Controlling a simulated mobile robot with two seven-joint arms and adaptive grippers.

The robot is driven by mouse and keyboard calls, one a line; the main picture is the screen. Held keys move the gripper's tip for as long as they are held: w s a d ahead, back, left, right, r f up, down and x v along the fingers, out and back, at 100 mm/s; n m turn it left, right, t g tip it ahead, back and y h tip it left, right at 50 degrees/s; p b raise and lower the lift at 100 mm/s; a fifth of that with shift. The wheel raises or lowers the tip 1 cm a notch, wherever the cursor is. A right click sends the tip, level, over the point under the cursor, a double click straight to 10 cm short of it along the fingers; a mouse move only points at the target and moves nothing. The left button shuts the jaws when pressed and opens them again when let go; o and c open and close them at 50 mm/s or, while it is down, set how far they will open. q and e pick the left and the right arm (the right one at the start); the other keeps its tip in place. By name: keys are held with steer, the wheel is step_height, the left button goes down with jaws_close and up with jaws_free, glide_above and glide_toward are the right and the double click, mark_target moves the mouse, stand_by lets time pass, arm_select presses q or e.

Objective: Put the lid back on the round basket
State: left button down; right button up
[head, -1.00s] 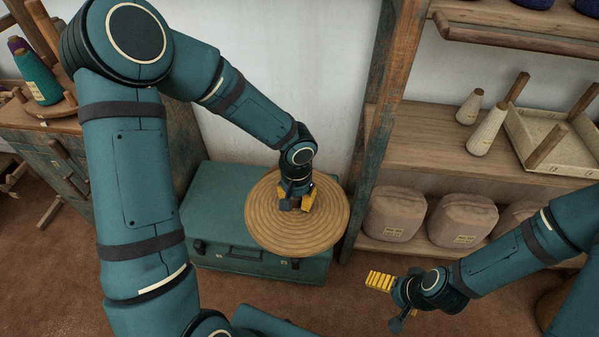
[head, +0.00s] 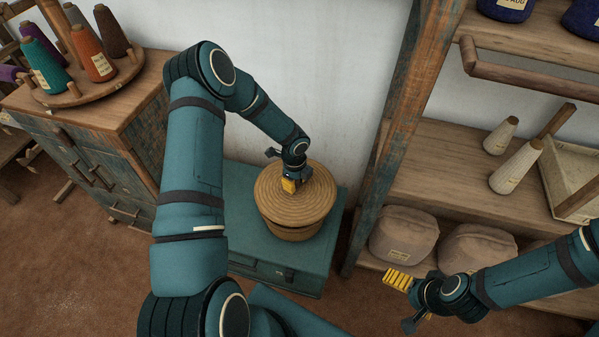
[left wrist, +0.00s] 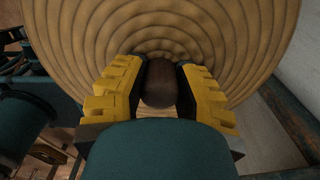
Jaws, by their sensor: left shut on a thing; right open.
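The round coiled tan lid (head: 318,196) lies over the top of the round basket (head: 293,234), whose side shows below the lid's front edge. I cannot tell whether the rim is fully seated all around. The basket stands on a teal chest (head: 240,245). My left gripper (head: 291,185) is above the lid. In the left wrist view its yellow fingers are shut on the lid's dark brown knob (left wrist: 160,84), with the lid's coils (left wrist: 225,40) spread behind. My right gripper (head: 404,300) is open and empty, low at the right, apart from the basket.
A wooden shelf (head: 445,165) stands to the right, with white cones (head: 516,165) and wrapped bundles (head: 404,234). A wooden cabinet (head: 85,130) with coloured thread cones (head: 99,63) stands at the left. A white wall (head: 320,80) is behind the chest.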

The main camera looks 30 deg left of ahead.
arm_select(q)
steer(key=shift+w+a+f+m, duration=0.6)
steer(key=shift+f+m, duration=0.15)
steer(key=shift+m, duration=0.05)
steer(key=shift+s+f+b, duration=0.1)
steer(key=shift+f+b, duration=0.3)
steer(key=shift+f, duration=0.1)
steer(key=shift+f+b, duration=1.9)
steer(key=shift+f, duration=0.75)
arm_select(e)
steer(key=shift+w+f, duration=0.3)
steer(key=shift+f, duration=0.45)
steer(key=shift+w+f, duration=0.35)
steer(key=shift+f, duration=0.4)
steer(key=shift+w+f, duration=0.3)
steer(key=shift+f, duration=0.45)
arm_select(q)
steer(key=shift+f, duration=0.1)
steer(key=shift+c, duration=0.8)
jaws_free()
